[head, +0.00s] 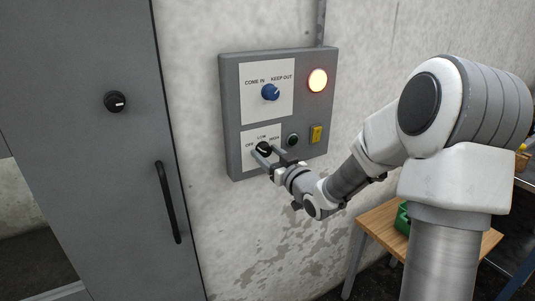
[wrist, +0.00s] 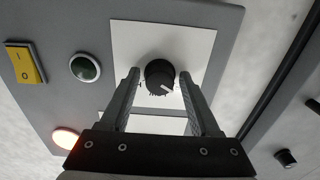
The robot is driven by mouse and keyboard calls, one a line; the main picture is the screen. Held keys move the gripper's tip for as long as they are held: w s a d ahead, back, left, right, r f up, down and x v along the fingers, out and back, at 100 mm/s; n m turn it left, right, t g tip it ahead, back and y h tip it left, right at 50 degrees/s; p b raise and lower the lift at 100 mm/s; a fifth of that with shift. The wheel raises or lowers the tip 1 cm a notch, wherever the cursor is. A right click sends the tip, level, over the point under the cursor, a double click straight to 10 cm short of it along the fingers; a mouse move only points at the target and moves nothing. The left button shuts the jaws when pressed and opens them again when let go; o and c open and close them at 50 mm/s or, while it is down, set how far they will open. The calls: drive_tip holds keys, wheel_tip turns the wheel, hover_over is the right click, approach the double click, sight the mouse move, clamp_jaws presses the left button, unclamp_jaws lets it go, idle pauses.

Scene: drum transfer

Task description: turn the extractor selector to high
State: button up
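The extractor selector is a black knob (head: 264,148) on a white plate (head: 248,160) marked OFF, LOW and HIGH, low on a grey wall panel. In the wrist view the knob (wrist: 160,76) sits between my fingertips, its white mark pointing to the lower right of that picture. Which label it points at I cannot read there. My gripper (head: 267,155) reaches the plate from the lower right. In the wrist view my gripper (wrist: 159,74) is open, one finger on each side of the knob, with a gap showing on both sides.
The panel also bears a blue COME IN/KEEP OUT knob (head: 270,92), a lit lamp (head: 318,80), a dark green button (head: 293,139) and a yellow switch (head: 316,134). A grey door with a black handle (head: 168,202) stands left. A wooden table (head: 376,222) is lower right.

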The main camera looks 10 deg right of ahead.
clamp_jaws()
drive_tip(key=shift+m, duration=0.4)
drive_tip(key=m+p, duration=0.1)
drive_tip(key=m, duration=0.3)
drive_tip(key=shift+r+m+p, duration=0.15)
drive_tip(key=shift+m+p, duration=0.15)
drive_tip(key=shift+p, duration=0.1)
drive_tip(key=m+p, duration=0.3)
drive_tip(key=m, duration=0.3)
drive_tip(key=shift+a+r, duration=0.1)
drive_tip(key=m+p, duration=0.3)
drive_tip(key=m, duration=0.3)
drive_tip(key=shift+m, duration=0.3)
drive_tip(key=m+p, duration=0.3)
drive_tip(key=m, duration=0.2)
drive_tip(key=shift+m, duration=0.4)
